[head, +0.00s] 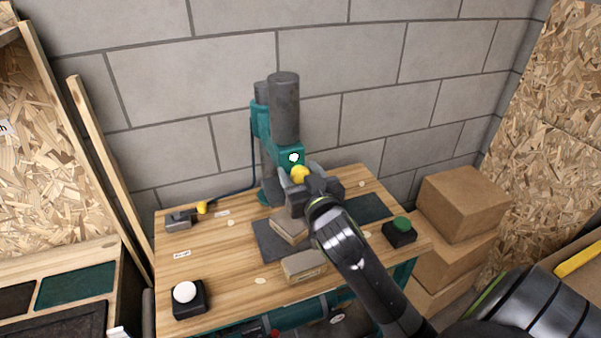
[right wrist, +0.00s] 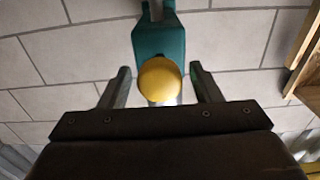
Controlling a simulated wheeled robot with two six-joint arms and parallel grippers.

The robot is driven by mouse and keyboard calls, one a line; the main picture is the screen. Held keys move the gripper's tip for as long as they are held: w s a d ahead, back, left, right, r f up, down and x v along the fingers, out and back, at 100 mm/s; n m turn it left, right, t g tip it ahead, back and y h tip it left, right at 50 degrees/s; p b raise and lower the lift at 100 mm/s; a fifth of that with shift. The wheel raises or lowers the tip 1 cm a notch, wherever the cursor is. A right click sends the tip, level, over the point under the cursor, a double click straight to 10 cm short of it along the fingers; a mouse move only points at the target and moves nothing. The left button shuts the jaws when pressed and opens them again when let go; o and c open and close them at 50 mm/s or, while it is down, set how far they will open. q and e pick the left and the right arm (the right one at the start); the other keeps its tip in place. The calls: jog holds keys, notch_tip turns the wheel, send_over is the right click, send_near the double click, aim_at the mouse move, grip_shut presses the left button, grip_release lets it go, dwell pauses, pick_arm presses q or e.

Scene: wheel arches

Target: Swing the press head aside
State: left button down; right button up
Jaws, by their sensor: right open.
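The press head is a teal housing (head: 288,157) with a dark grey cylinder (head: 285,105) on top, on a column at the back of the wooden bench. A yellow knob (head: 299,174) sits on its front. My right gripper (head: 302,181) is at the knob. In the right wrist view, the yellow knob (right wrist: 160,80) lies between the open fingers (right wrist: 160,88), with a gap on both sides. The teal housing (right wrist: 158,42) is behind it. My left gripper is not in view.
On the bench (head: 232,260) lie wooden blocks (head: 304,265), a dark mat (head: 268,240), a black box with a green button (head: 401,225), one with a white button (head: 184,292), and a grey plug-like piece (head: 180,221) with a cable. Cardboard boxes (head: 462,205) stand at right.

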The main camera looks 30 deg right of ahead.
jog(key=shift+c, duration=0.5)
grip_shut()
jog(key=shift+d, duration=0.1)
